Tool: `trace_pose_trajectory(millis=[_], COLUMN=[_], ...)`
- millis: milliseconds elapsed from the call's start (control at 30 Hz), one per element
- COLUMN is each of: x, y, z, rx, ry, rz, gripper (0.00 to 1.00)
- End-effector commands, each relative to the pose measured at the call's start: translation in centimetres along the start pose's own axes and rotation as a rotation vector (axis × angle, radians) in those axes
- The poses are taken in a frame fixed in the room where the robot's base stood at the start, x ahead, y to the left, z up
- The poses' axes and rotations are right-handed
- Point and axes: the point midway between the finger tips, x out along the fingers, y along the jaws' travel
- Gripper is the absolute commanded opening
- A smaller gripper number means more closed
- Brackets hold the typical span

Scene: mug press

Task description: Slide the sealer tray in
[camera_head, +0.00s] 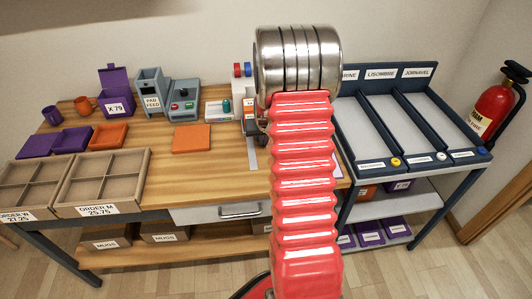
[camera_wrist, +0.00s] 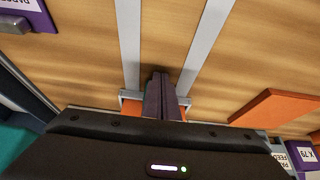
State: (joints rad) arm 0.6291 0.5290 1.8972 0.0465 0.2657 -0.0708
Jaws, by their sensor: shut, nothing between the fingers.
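In the wrist view, my gripper (camera_wrist: 162,82) is shut and empty, its dark fingers together low over the wooden bench. A small grey-edged piece with orange inside (camera_wrist: 130,104), which looks like the sealer tray, lies just behind the fingers at the ends of two grey rails (camera_wrist: 206,45). My gripper body hides much of it, and I cannot tell whether the fingers touch it. In the head view, the white sealer-like machine (camera_head: 241,84) with red and blue knobs stands at the bench's back, partly hidden by my arm, which also covers the gripper.
An orange pad (camera_head: 192,138) lies left of the rails and also shows in the wrist view (camera_wrist: 275,106). The pad feed (camera_head: 151,92) and a grey button box (camera_head: 184,97) stand behind it. Divided order boxes (camera_head: 103,180) fill the front left. A labelled rack (camera_head: 393,120) stands right.

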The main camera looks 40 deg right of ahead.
Motion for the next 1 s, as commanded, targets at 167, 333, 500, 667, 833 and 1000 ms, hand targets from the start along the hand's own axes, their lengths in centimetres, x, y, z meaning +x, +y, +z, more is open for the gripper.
trace_pose_trajectory(millis=[167,333,500,667,833,1000], x=[-0.1,-0.5,-0.9,-1.2,-1.3,-1.3], y=[0.0,0.0,0.0,0.0,0.0,0.0], z=[0.1,0.8,1.7,2.5,2.7,2.7], rx=[0.0,0.0,0.0,0.0,0.0,0.0], ry=[0.0,0.001,0.0,0.0,0.0,0.0], rz=[0.0,0.0,0.0,0.0,0.0,0.0], gripper=[0.0,0.0,0.0,0.0,0.0,0.0])
